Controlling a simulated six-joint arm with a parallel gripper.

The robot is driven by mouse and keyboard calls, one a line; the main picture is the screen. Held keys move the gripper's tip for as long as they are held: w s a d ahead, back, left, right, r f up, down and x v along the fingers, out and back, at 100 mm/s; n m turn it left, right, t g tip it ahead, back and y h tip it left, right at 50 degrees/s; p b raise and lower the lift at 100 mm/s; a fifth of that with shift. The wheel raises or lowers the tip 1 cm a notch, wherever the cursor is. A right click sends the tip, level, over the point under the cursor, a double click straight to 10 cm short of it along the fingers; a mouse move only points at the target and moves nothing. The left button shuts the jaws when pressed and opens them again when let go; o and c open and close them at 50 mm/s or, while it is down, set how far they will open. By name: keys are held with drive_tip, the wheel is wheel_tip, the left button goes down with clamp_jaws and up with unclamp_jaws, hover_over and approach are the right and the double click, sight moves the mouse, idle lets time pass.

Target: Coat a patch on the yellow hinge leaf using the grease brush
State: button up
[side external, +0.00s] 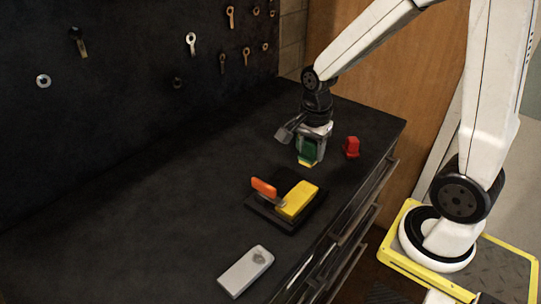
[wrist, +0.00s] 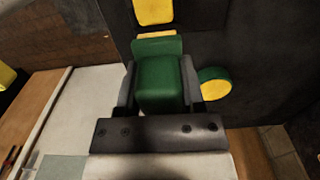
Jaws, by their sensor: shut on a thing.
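The grease brush (side external: 308,150) is a green block with a yellow lower end. My gripper (side external: 313,142) is shut on it and holds it upright, yellow end down, behind the hinge in the side view. Whether its tip touches the bench is unclear. In the wrist view the green body (wrist: 160,84) sits between the two jaws of my gripper (wrist: 160,90). The yellow hinge leaf (side external: 298,199) lies on a dark base plate (side external: 278,224), beside a raised orange leaf (side external: 263,187). In the wrist view a yellow piece, apparently this leaf (wrist: 154,10), shows beyond the brush.
A red block (side external: 352,147) stands right of my gripper. A light grey slab (side external: 246,272) with a darker round spot lies near the front. A round yellow-and-green thing (wrist: 214,82) shows beside the jaws. Tools hang on the dark pegboard (side external: 130,80). The bench's left side is clear.

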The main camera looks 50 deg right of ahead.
hover_over(299, 195)
drive_tip(key=shift+r, duration=0.25)
drive_tip(key=shift+f, duration=0.1)
drive_tip(key=shift+d+f, duration=0.1)
drive_tip(key=shift+f, duration=3.55)
drive_tip(key=shift+d+f, duration=0.15)
drive_tip(key=shift+d, duration=0.4)
drive_tip(key=shift+d+f, duration=0.15)
drive_tip(key=shift+d, duration=0.35)
clamp_jaws()
drive_tip(key=shift+d, duration=1.65)
drive_tip(key=shift+a, duration=2.75)
wheel_tip(299, 195, up, 8)
drive_tip(key=shift+f, duration=0.15)
